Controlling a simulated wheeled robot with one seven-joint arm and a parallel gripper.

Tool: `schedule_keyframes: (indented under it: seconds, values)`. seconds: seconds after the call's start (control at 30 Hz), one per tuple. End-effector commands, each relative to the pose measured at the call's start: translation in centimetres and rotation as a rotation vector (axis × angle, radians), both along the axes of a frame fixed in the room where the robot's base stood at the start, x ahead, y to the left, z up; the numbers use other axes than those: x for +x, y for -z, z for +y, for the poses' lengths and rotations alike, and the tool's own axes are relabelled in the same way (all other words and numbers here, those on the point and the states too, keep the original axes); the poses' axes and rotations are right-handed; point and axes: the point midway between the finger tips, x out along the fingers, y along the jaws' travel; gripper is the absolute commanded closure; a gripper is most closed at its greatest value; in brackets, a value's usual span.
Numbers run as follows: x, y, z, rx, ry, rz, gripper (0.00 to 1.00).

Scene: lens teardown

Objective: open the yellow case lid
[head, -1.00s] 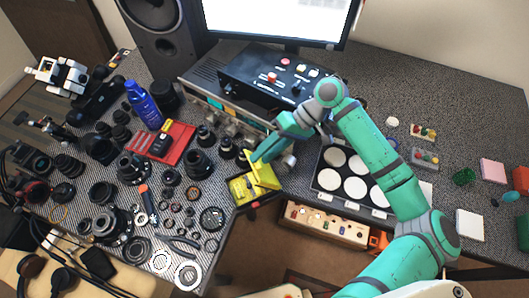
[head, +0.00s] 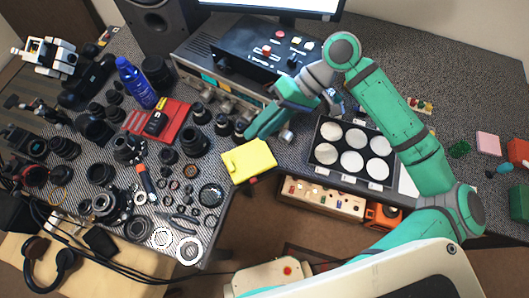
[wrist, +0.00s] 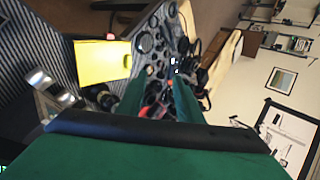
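The yellow case (head: 248,161) sits at the front edge of the desk, left of the disc tray. Its flat lid looks shut, with no interior showing. In the wrist view the case (wrist: 103,61) is a plain yellow rectangle left of my fingers. My gripper (head: 257,131) is just behind the case, above the desk, and looks apart from the lid. In the wrist view my gripper (wrist: 155,85) has its two green fingers spread with nothing held between them.
A black tray of white discs (head: 318,164) lies to the right. A grey-and-black control unit (head: 262,65) stands behind my gripper. Lenses and rings crowd the desk to the left, near a red tray (head: 177,127). A wooden box (head: 322,198) is below the front edge.

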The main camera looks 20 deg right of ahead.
Motion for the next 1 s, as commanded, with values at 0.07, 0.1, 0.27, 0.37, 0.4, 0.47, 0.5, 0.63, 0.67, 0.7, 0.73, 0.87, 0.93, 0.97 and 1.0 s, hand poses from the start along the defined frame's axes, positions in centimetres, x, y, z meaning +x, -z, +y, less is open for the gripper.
schedule_keyframes:
  seconds: [0.07, 0.1, 0.27, 0.37, 0.4, 0.47, 0.5, 0.63, 0.67, 0.7, 0.73, 0.87, 0.93, 0.97, 1.0]
  values:
    - [-1.6, -0.8, 0.2, -0.003, 0.001, -0.003, 0.67]
    - [-2.4, -1.1, 0.4, -0.002, 0.0, -0.002, 0.67]
    - [-5.3, -2.4, 1.0, -0.001, 0.0, -0.002, 0.67]
    - [-6.7, -3.1, 1.3, -0.002, 0.001, -0.002, 0.67]
    - [-7.2, -3.3, 1.4, -0.002, 0.001, -0.002, 0.67]
    - [-7.8, -3.6, 1.5, -0.001, 0.001, -0.002, 0.67]
    - [-8.1, -3.7, 1.6, -0.001, 0.0, -0.002, 0.67]
    - [-8.7, -4.0, 1.7, -0.001, 0.0, -0.002, 0.67]
    - [-8.8, -4.0, 1.7, -0.001, 0.001, -0.001, 0.67]
    - [-8.9, -4.1, 1.7, -0.001, 0.001, -0.001, 0.67]
    - [-8.9, -4.1, 1.7, -0.001, 0.001, -0.001, 0.67]
    - [-8.9, -4.1, 1.7, 0.0, 0.001, -0.001, 0.67]
    - [-8.9, -4.1, 1.7, 0.0, 0.001, -0.001, 0.67]
    - [-8.9, -4.1, 1.7, 0.0, 0.001, -0.001, 0.67]
    - [-8.9, -4.1, 1.7, 0.0, 0.001, -0.001, 0.67]
